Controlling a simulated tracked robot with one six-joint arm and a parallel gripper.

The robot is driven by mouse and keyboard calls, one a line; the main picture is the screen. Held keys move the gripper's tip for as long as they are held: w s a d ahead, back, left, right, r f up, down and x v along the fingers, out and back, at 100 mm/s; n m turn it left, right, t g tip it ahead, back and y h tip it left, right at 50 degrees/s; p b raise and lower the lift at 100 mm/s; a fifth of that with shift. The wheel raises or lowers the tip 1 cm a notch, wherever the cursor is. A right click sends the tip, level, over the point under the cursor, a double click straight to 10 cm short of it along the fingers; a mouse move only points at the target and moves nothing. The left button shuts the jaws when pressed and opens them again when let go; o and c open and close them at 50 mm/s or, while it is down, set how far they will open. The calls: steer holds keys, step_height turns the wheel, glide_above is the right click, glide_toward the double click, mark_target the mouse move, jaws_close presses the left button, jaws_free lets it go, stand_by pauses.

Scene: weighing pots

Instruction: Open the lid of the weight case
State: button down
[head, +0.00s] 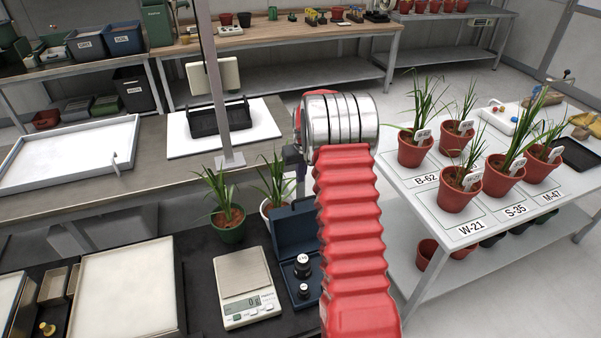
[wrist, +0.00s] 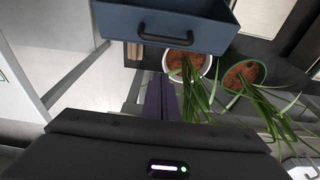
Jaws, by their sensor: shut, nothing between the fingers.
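The weight case (head: 283,268) is dark blue and stands on the dark bench right of the scale. Its lid (head: 291,222) stands raised at the back edge, so the case is open. Two dark weights with pale tops (head: 302,262) show inside; my red arm hides its right side. In the wrist view a blue face of the case, which looks like the lid (wrist: 205,35), with a dark handle (wrist: 178,33), is at the top. My gripper (wrist: 162,80) is shut and empty, its fingers below that face and apparently apart from it. In the head view my arm mostly hides it.
A scale (head: 243,280) reading 0 g stands left of the case. A plant in a green pot (head: 229,230) and one in a white pot (wrist: 208,67) stand behind the case, their leaves close to my gripper. A post (head: 215,90) rises behind. Potted plants fill the right table.

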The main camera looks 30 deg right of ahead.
mark_target(304, 203)
steer(key=shift+s+a+f, duration=0.1)
steer(key=shift+s+f, duration=0.35)
steer(key=shift+f, duration=0.45)
steer(key=shift+s+a+f, duration=0.15)
steer(key=shift+s+f, duration=0.3)
steer(key=shift+f, duration=0.4)
steer(key=shift+s+a+f, duration=0.1)
steer(key=shift+s+f, duration=0.35)
steer(key=shift+f, duration=0.45)
steer(key=shift+d, duration=0.1)
